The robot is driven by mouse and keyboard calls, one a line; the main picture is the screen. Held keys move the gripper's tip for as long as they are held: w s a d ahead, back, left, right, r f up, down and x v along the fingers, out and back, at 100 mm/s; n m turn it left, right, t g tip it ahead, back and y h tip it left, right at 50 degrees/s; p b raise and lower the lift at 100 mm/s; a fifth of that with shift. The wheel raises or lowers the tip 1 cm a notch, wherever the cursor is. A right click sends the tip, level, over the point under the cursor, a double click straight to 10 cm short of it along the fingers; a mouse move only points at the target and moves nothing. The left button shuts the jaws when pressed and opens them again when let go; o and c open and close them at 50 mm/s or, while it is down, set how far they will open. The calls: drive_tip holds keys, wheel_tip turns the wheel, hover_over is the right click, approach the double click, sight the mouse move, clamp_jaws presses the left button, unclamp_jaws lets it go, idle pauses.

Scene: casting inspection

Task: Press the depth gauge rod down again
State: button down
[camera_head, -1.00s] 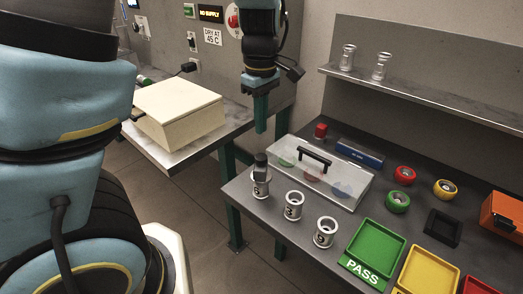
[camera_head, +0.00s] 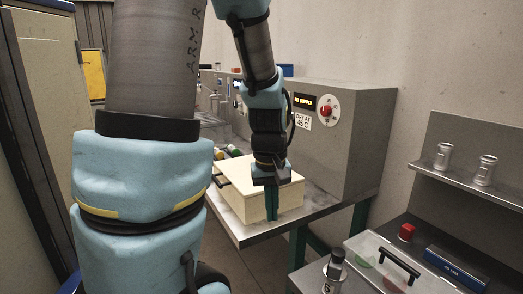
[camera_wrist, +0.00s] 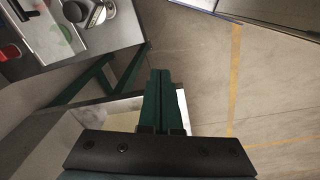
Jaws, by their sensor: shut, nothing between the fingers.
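A small dark-capped piece, likely the depth gauge (camera_head: 337,256), stands on a grey metal cup-shaped casting (camera_head: 333,277) at the bottom of the head view, on the near corner of the right bench. In the wrist view the dark round cap (camera_wrist: 73,12) and the casting rim (camera_wrist: 101,12) show at the top left. I cannot make out the rod itself. My gripper (camera_head: 271,212) is shut and empty, pointing down, seen in front of the cream box and left of the gauge, well apart from it. Its green fingers (camera_wrist: 164,78) touch nothing visible in the wrist view.
The cream box (camera_head: 235,185) sits on the left table (camera_head: 322,205) before a grey machine with a red knob (camera_head: 327,110). A clear-lidded case with a black handle (camera_head: 398,262), a red piece (camera_head: 406,232) and a blue block (camera_head: 445,268) lie right of the gauge. Floor separates the benches.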

drive_tip(key=s+a+m+t, duration=0.1)
drive_tip(key=a+m, duration=0.2)
drive_tip(key=a, duration=0.6)
drive_tip(key=shift+s+a, duration=0.15)
drive_tip(key=shift+s, duration=0.25)
drive_tip(key=c, duration=1.6)
unclamp_jaws()
